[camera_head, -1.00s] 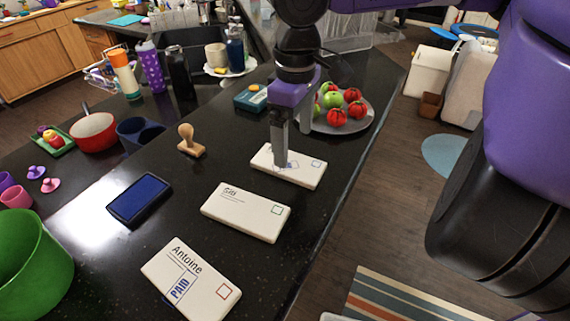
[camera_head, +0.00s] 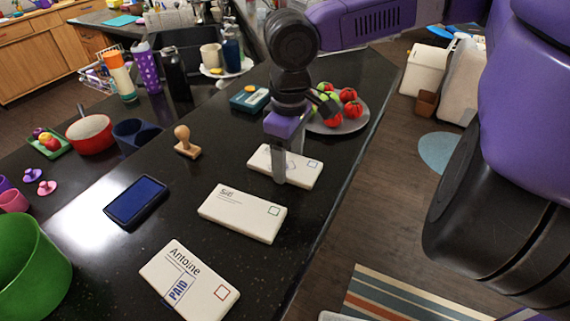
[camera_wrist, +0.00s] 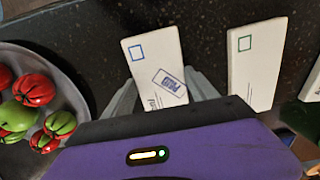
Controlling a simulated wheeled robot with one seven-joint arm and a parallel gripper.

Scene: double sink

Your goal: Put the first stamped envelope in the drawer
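The far white envelope (camera_head: 308,168) lies flat on the dark counter; the wrist view shows it (camera_wrist: 152,55) with a blue square and a PAID stamp. My gripper (camera_head: 279,178) is over it, pointing down. In the wrist view my gripper (camera_wrist: 160,92) is open, with one finger along each long side of the envelope; whether they touch it is unclear. The middle "Siti" envelope (camera_head: 242,213), with a green square, shows no stamp. The near "Antoine" envelope (camera_head: 189,282) has a red square and a PAID stamp.
A grey plate (camera_head: 350,124) of red and green fruit stands close behind the far envelope. A wooden stamp (camera_head: 186,143) and blue ink pad (camera_head: 136,201) lie left. A green bowl (camera_head: 30,260) is at the near left. The counter's right edge drops to the floor.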

